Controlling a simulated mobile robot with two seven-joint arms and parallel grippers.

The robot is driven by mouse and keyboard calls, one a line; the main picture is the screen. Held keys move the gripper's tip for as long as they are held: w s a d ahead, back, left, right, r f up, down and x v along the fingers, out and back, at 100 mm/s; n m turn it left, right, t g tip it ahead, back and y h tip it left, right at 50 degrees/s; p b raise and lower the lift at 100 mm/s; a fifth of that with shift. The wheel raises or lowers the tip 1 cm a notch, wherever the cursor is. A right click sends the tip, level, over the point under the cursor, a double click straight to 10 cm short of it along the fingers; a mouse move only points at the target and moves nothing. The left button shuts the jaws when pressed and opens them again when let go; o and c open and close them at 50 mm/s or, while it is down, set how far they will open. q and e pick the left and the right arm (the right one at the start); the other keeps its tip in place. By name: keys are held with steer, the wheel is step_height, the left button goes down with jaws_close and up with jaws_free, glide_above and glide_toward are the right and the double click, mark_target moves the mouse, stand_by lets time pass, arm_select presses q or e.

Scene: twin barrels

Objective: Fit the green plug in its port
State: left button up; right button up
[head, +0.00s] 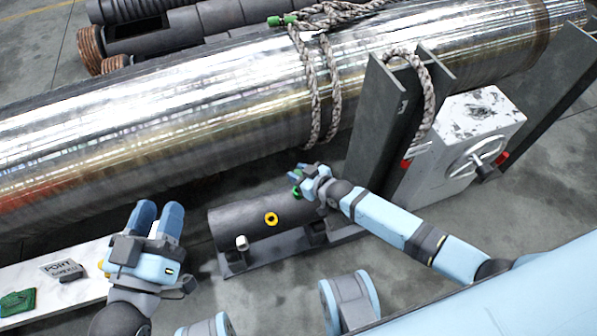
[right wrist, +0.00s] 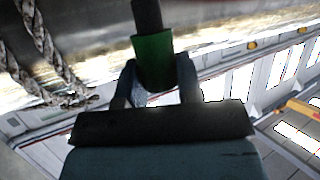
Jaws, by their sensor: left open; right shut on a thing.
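My right gripper (head: 305,180) is shut on the green plug (right wrist: 153,62), which has a dark shaft sticking out of its far end in the right wrist view. In the head view only a small green part of the plug (head: 297,191) shows at the fingertips, above the right end of a dark grey barrel (head: 240,222). The barrel has a yellow ring (head: 271,219) on its side and a small white fitting (head: 242,242) at its lower left. I cannot tell which opening is the green port. My left gripper (head: 158,213) is open and empty, left of the barrel.
A large shiny cylinder (head: 200,95) with rope (head: 310,85) around it lies behind. Grey upright plates (head: 370,120) and a white box with a handwheel (head: 455,165) stand right. A white board (head: 85,260) with a "PORT" label and green item (head: 18,303) lies left.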

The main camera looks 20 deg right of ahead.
steer(key=shift+f+b, duration=0.3)
steer(key=shift+f, duration=0.7)
arm_select(q)
steer(key=shift+d+r+t+h, duration=0.15)
steer(key=shift+d+r+h, duration=0.1)
steer(key=shift+r, duration=0.2)
steer(key=shift+d+r+t+h, duration=0.15)
steer(key=shift+r+h, duration=0.1)
steer(key=shift+r, duration=0.2)
steer(key=shift+a, duration=0.1)
steer(key=shift+r+p, duration=0.3)
steer(key=shift+r, duration=0.05)
stand_by(0.3)
steer(key=shift+f+b, duration=1.4)
steer(key=shift+f, duration=0.05)
arm_select(e)
steer(key=shift+f, duration=1.85)
steer(key=o, duration=1)
